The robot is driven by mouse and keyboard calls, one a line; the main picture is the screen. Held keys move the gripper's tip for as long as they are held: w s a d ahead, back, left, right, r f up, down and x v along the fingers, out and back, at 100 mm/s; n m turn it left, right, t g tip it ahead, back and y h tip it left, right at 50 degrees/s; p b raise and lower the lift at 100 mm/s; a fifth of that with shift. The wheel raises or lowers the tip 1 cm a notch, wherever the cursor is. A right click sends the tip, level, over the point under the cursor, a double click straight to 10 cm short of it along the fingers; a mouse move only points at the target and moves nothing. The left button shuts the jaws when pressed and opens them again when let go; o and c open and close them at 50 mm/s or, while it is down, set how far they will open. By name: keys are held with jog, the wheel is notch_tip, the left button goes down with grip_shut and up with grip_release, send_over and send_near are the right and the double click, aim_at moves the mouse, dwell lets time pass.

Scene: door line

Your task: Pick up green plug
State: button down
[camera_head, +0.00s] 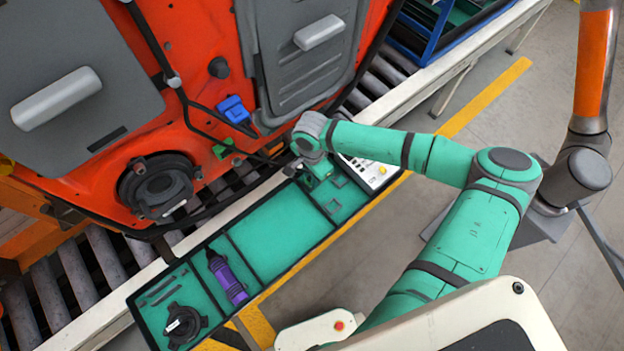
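The small green plug (223,148) shows against the orange door panel (120,50), just below a blue plug (233,109). Dark cable runs close to it. My green arm reaches in from the right, and its wrist is to the right of the green plug. My gripper (274,157) shows as thin dark parts at the end of the wrist, pointing left toward the plug with a gap between them. The fingers are small and blend with the dark cables, so their opening is unclear.
A long tray (243,260) with green compartments lies below the door. It holds a purple tool (227,277) and a black round part (184,325). A roller conveyor (70,275) runs behind. A blue crate (436,40) stands at the upper right.

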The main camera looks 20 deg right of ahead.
jog(key=shift+r, duration=0.15)
jog(key=shift+r, duration=0.25)
notch_tip(320, 180, up, 2)
jog(key=shift+d, duration=0.1)
jog(key=s+d+r, duration=0.8)
jog(key=d+r, duration=0.2)
jog(key=d, duration=0.1)
jog(key=shift+s, duration=0.25)
jog(key=shift+r, duration=0.1)
